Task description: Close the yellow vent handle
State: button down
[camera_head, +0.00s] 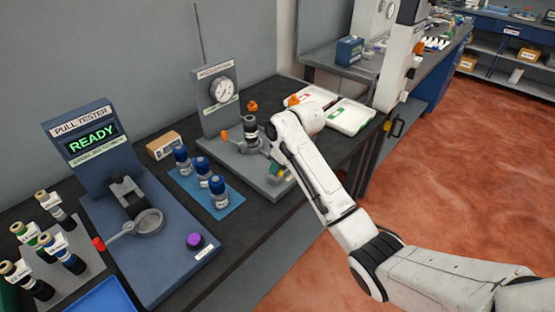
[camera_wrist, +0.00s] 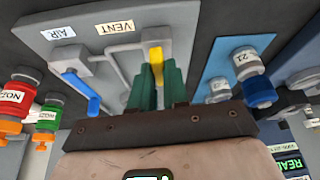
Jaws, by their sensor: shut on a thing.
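The yellow vent handle (camera_wrist: 155,54) shows in the wrist view between the green fingertips of my gripper (camera_wrist: 157,68), close to the VENT label (camera_wrist: 115,27). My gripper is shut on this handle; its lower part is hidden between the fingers. A blue handle (camera_wrist: 82,92) sits to the left under the AIR label (camera_wrist: 58,33), apart from my fingers. In the head view, my gripper (camera_head: 276,171) is at the right front of the grey gauge station (camera_head: 268,186), partly hidden by my arm.
Several blue-capped bottles stand on a blue mat (camera_head: 235,193) left of the station. Farther left is the pull tester (camera_head: 130,251), its screen reading READY. Two white trays (camera_head: 350,118) lie behind my arm. A pressure gauge (camera_head: 222,91) stands at the station's back.

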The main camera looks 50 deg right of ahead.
jog(key=shift+m+h+p, duration=0.3)
jog(key=shift+m, duration=0.4)
jog(key=c, duration=1.1)
grip_release()
jog(key=b+v, duration=0.1)
jog(key=v, duration=0.9)
jog(key=shift+s+r, duration=0.2)
jog(key=shift+r, duration=0.15)
